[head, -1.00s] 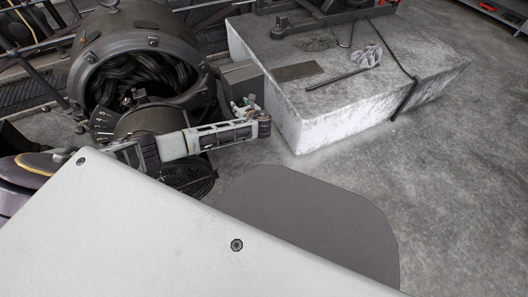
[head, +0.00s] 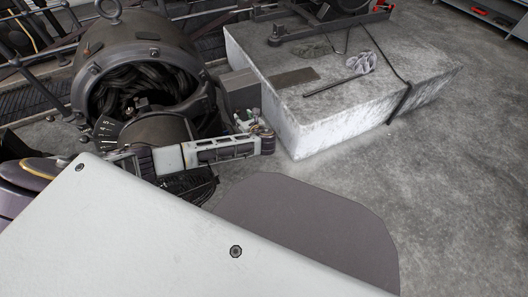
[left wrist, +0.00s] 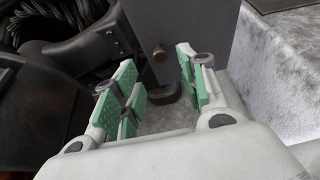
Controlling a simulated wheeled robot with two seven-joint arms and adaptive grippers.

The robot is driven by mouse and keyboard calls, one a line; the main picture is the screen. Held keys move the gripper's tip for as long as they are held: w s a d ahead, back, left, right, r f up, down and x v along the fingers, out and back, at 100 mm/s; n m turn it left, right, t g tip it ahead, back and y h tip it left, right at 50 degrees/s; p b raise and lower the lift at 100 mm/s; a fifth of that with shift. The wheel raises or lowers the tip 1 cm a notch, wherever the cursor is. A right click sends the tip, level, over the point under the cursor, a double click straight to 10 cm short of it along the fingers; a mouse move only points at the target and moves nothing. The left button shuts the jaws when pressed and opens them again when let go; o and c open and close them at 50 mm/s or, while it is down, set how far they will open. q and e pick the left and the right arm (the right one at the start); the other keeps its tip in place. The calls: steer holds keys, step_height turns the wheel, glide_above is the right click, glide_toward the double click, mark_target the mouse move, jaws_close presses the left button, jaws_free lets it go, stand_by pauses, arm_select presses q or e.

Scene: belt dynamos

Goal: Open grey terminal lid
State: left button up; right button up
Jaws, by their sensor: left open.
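The grey terminal box (head: 241,88) stands at the right side of the dark round dynamo (head: 139,52). In the left wrist view, its flat grey face (left wrist: 205,28) fills the top middle, with a small brownish knob (left wrist: 160,53) on it. My left gripper (head: 246,118) is open and empty just in front of the box's lower part. In the left wrist view, its green-padded fingers (left wrist: 160,82) stand apart, with a dark rounded piece (left wrist: 164,94) visible between them. I cannot tell whether they touch it. The lid's edge is not clear. My right gripper is not in view.
A pale stone block (head: 340,100) stands close to the right of my left gripper, with a grey glove (head: 361,63) and bars on top. Railings run behind the dynamo. Open concrete floor (head: 440,170) lies to the right.

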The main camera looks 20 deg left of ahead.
arm_select(q)
steer(key=s+d+n+g+h+p, duration=0.2)
steer(key=s+d+n+h, duration=0.2)
steer(key=s+d, duration=0.9)
steer(key=shift+d+n+g+h+p, duration=0.4)
steer(key=shift+d+n, duration=0.55)
steer(key=shift+n, duration=0.95)
steer(key=shift+s, duration=0.1)
